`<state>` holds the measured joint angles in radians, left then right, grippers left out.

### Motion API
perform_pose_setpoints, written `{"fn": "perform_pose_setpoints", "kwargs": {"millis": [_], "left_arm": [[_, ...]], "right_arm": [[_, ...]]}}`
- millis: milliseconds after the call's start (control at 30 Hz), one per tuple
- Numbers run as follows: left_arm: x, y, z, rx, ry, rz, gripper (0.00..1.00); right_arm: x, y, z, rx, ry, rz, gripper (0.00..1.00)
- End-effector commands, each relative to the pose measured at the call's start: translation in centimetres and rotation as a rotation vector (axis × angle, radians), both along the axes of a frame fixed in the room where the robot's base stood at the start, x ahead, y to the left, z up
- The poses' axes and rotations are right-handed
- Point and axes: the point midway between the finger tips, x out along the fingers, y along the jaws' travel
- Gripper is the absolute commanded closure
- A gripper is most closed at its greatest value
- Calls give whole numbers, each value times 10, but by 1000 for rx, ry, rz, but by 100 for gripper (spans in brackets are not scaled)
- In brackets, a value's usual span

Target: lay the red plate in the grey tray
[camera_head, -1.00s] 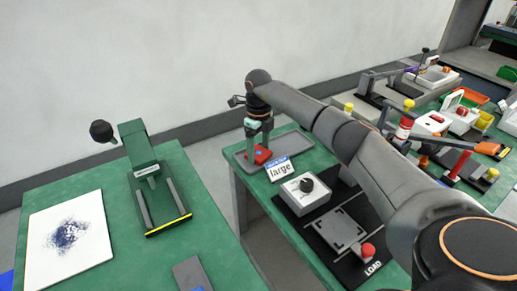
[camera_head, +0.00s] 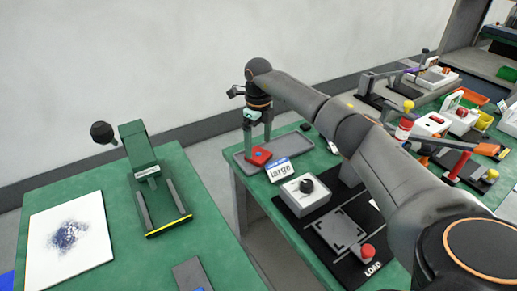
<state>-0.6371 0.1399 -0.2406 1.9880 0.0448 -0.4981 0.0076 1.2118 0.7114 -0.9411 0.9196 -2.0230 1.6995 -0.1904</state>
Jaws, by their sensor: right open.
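The red plate (camera_head: 259,158) lies at the left end of the grey tray (camera_head: 295,143), just behind the "large" label. It has a small blue mark on top. My right gripper (camera_head: 257,146) points down right over the red plate, its fingers open and apart. The fingertips are small here, and I cannot tell whether they still touch the plate. My left gripper is not in view.
The "large" sign (camera_head: 282,170) stands at the tray's front edge. A white box with a black knob (camera_head: 303,194) and a black LOAD mat (camera_head: 325,250) with a red button (camera_head: 367,251) are nearer. My right arm crosses over the bench. A green press (camera_head: 150,175) stands on the left table.

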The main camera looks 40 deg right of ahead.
Motion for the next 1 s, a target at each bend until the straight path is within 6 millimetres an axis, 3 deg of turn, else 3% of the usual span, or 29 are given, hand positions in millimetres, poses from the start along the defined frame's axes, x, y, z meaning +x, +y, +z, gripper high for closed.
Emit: {"fn": "perform_pose_setpoints", "kwargs": {"millis": [33,200,400,600,1000], "left_arm": [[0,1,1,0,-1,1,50],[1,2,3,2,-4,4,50],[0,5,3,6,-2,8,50],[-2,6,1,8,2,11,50],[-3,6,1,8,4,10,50]], "right_arm": [[1,-1,15,-2,-5,-1,0],[1,0,52,-1,-3,-1,0],[0,0,81,-1,0,-1,0],[0,0,90,-1,1,-1,0],[0,0,89,-1,1,0,0]]}}
